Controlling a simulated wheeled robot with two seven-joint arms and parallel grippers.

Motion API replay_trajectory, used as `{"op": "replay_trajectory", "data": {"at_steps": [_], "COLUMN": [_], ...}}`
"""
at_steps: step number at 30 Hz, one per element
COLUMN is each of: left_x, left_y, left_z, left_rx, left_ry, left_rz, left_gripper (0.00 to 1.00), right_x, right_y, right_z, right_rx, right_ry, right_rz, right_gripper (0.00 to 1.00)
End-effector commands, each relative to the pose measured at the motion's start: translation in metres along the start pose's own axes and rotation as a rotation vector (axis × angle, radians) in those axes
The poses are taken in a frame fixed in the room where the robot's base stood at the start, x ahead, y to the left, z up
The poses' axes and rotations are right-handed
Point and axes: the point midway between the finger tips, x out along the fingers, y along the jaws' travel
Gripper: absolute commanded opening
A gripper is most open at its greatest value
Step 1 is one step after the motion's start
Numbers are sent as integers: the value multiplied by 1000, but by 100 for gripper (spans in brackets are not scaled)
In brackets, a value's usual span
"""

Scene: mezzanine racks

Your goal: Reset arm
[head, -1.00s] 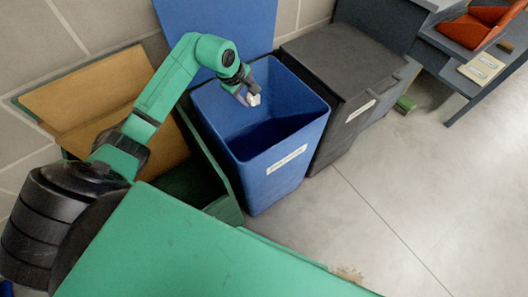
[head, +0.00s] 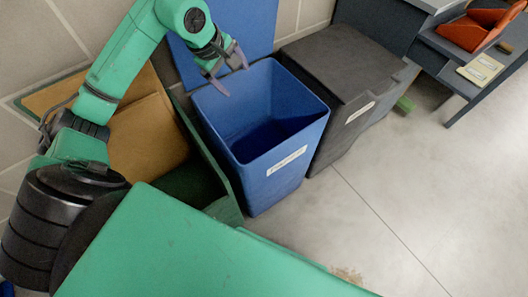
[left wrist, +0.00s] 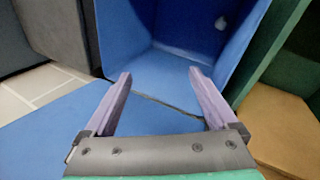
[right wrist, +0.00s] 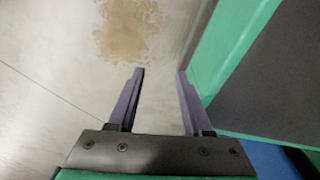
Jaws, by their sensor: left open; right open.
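My left gripper (head: 235,82) is open and empty. It is raised at the back left rim of the blue bin (head: 314,112), in front of the bin's raised blue lid (head: 262,25). The head view does not show that object. My right gripper (right wrist: 160,72) shows only in its wrist view; it is open and empty, above the floor beside a green panel.
A green bin (head: 227,207) with its brown-lined lid open stands left of the blue bin. A closed dark grey bin (head: 335,62) stands to its right. A dark bench (head: 450,50) with an orange tray (head: 480,30) is at the back right.

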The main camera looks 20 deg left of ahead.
Motion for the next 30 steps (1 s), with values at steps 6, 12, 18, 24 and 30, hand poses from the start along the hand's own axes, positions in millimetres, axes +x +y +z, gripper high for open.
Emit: {"op": "replay_trajectory", "data": {"at_steps": [6,12,18,24,30], "left_x": [-21,-21,-21,-39,-79], "left_y": [0,0,0,8,26], "left_z": [0,0,0,0,0], "left_rx": [-1,-1,-1,-1,-1], "left_ry": [0,-1,-1,-1,-1], "left_rz": [-1,-1,-1,0,-1], "left_gripper": [92,92,92,92,92], "right_x": [0,1,1,-18,-57], "right_y": [-3,-6,-6,0,0], "right_z": [0,1,0,-1,10], "right_rx": [-1,1,0,-5,-10], "right_ry": [3,0,0,3,1], "right_rz": [-4,-8,-8,-1,-2], "right_gripper": [50,50,50,50,50]}}
